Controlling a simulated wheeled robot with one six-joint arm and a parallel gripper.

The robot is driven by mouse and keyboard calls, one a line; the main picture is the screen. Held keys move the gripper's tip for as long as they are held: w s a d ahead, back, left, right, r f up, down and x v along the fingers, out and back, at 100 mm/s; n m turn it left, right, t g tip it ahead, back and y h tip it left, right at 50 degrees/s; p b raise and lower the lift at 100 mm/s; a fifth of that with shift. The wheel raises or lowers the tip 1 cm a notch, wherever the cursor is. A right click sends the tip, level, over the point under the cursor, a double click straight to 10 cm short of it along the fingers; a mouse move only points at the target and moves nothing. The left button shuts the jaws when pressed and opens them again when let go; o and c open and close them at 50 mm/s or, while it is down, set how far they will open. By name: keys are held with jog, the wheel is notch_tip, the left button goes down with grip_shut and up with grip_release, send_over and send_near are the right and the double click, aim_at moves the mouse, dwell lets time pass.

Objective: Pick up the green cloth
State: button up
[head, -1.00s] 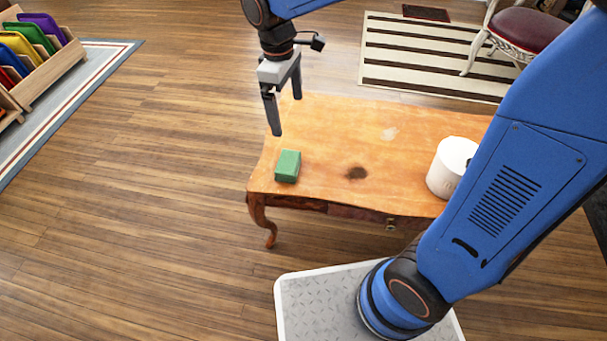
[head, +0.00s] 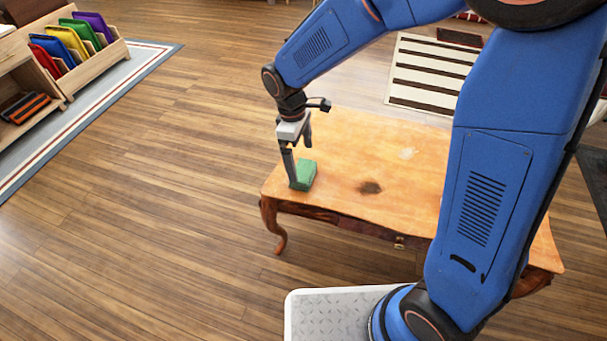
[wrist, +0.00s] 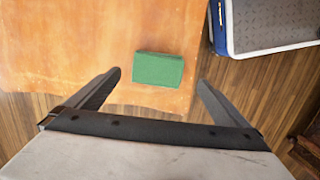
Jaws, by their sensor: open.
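The green cloth (head: 305,175) is a small folded block lying near the left end of the wooden table (head: 345,160). In the wrist view the green cloth (wrist: 159,69) lies ahead of the fingertips and between their lines, close to the table edge. My gripper (head: 300,163) is open and points down at the cloth; one finger overlaps it in the head view. In the wrist view my gripper (wrist: 158,78) has its fingers wide apart with nothing between them. I cannot tell whether a finger touches the cloth.
The table has a dark spot (head: 370,187) right of the cloth. A shelf rack with coloured trays (head: 75,45) stands at the far left on a rug. A striped rug (head: 430,75) lies behind the table. The wood floor left of the table is clear.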

aim_at(303, 170)
jog(key=shift+d+f, duration=0.15)
jog(key=shift+f, duration=1.05)
jog(key=shift+d+f, duration=0.2)
jog(key=shift+f, duration=1)
jog(key=shift+d+f, duration=0.15)
jog(key=shift+f, duration=1.05)
jog(key=shift+w, duration=0.1)
jog(key=shift+c, duration=0.3)
jog(key=c, duration=1.1)
jog(key=shift+o, duration=0.2)
jog(key=shift+r, duration=0.15)
notch_tip(303, 170, up, 10)
jog(key=shift+f, duration=0.1)
